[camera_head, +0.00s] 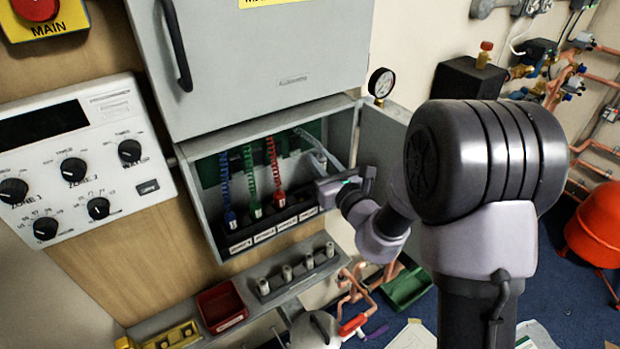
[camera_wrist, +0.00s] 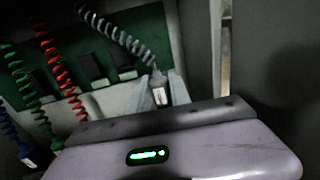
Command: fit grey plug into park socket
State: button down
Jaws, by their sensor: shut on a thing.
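My gripper (camera_wrist: 162,92) is shut on the grey plug (camera_wrist: 158,88), which has a pale label and sits between the two fingers. A grey coiled cord (camera_wrist: 115,35) runs from it up to the left. In the head view my gripper (camera_head: 345,186) is at the right side of the open cabinet, and the grey cord (camera_head: 312,145) shows above it; the plug is hard to make out there. A black socket strip (camera_head: 262,229) with several white labels runs along the cabinet floor. The labels are too small to read, so I cannot tell which is the park socket.
Blue (camera_head: 229,217), green (camera_head: 254,209) and red (camera_head: 279,198) plugs on coiled cords stand in the strip, left of my gripper. The cabinet's right side wall (camera_head: 342,135) and open door (camera_head: 385,140) are close to my gripper. A shelf (camera_head: 250,299) lies below.

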jog(key=shift+w+d+f, duration=0.1)
jog(key=shift+d+f, duration=0.1)
jog(key=shift+f+b, duration=1.15)
jog(key=shift+f, duration=0.15)
jog(key=shift+f+b, duration=0.95)
jog(key=shift+f, duration=0.3)
jog(key=c, duration=1.1)
grip_release()
